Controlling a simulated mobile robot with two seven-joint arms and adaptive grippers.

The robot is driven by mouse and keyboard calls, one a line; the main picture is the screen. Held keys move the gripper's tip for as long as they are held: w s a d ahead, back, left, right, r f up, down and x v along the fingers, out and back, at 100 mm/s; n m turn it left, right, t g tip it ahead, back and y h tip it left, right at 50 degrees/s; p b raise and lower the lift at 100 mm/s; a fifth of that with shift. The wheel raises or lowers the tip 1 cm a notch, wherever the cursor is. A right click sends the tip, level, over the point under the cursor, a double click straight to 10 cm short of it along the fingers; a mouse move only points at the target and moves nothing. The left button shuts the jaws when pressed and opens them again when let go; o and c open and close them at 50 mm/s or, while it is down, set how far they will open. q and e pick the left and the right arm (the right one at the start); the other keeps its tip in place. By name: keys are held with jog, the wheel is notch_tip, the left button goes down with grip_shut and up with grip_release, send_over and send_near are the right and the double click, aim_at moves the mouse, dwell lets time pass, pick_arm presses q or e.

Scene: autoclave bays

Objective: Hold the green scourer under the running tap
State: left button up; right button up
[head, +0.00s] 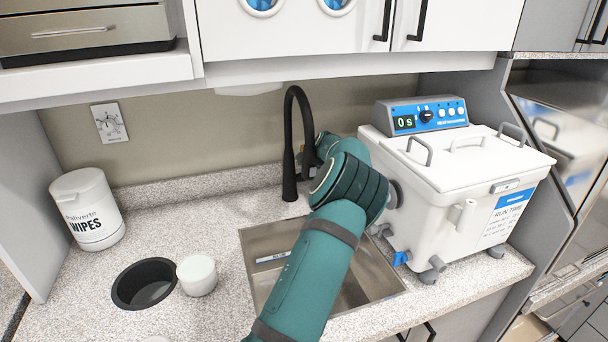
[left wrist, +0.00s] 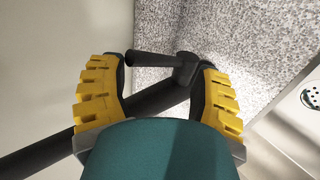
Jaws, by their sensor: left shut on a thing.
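The black tap (head: 289,140) rises behind the steel sink (head: 262,262), its spout curving over. No water stream and no green scourer can be made out in either view. The tap's dark body (left wrist: 150,100) runs diagonally just beyond the fingers. My right gripper is in neither view.
A white bath unit (head: 455,195) with a blue panel stands close to the right of my arm. A white cup (head: 197,275), a black-rimmed round hole (head: 118,290) and a wipes tub (head: 90,210) are on the left of the counter. Cabinets hang above.

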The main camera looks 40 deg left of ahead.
pick_arm(q)
jog(key=shift+d+f, duration=0.35)
jog(key=shift+f, duration=0.05)
notch_tip(320, 180, up, 8)
jog(key=a+p, duration=0.1)
jog(key=p, duration=0.3)
jog(key=shift+w+r, duration=0.2)
jog(key=shift+r, duration=0.05)
dwell(0.4)
dwell(0.4)
